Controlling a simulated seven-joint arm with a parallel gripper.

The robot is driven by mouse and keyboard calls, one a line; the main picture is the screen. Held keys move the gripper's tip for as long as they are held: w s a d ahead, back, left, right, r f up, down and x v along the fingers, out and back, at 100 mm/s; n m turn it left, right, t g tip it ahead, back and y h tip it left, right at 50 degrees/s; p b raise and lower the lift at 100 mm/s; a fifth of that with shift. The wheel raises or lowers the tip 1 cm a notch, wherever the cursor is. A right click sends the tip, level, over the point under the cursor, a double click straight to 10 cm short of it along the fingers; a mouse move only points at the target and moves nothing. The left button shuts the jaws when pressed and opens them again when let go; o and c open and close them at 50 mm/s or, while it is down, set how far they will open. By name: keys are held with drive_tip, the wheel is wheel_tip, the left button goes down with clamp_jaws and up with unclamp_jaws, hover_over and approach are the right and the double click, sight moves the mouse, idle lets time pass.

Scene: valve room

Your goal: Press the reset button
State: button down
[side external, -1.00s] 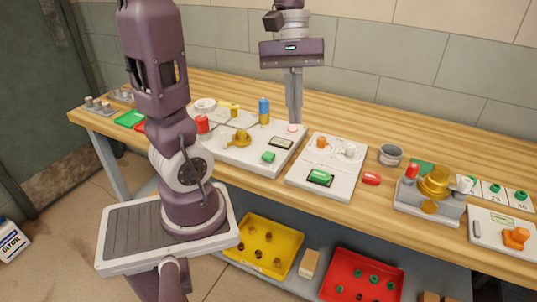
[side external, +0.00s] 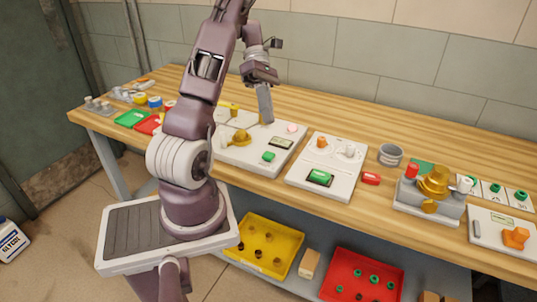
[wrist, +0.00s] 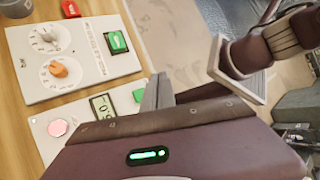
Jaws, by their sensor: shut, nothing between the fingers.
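Several controls on two white panels could be the reset button; I cannot read labels naming it. The left panel (side external: 235,155) carries a pink round button (side external: 291,128) and a small green button (side external: 268,157). The pink button (wrist: 57,127) and green button (wrist: 138,95) also show in the wrist view. The right panel (side external: 335,185) has a green rectangular switch (side external: 320,177). My gripper (side external: 267,121) is shut and empty, pointing down near the back of the left panel, to the left of the pink button. I cannot tell whether its tips touch anything.
A small display (side external: 281,143) sits between the pink and green buttons. A yellow-brown valve knob (side external: 240,137) stands on the left panel. The right panel has an orange knob (side external: 321,142) and a grey knob (side external: 349,151). A red block (side external: 371,179) lies beside it.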

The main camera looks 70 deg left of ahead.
sight(267, 152)
wheel_tip(267, 152, down, 8)
drive_tip(key=shift+f, duration=0.15)
idle(0.3)
idle(1.9)
drive_tip(key=shift+f, duration=0.4)
drive_tip(key=shift+f, duration=0.5)
idle(0.5)
drive_tip(key=shift+r, duration=0.9)
drive_tip(key=shift+r, duration=2.55)
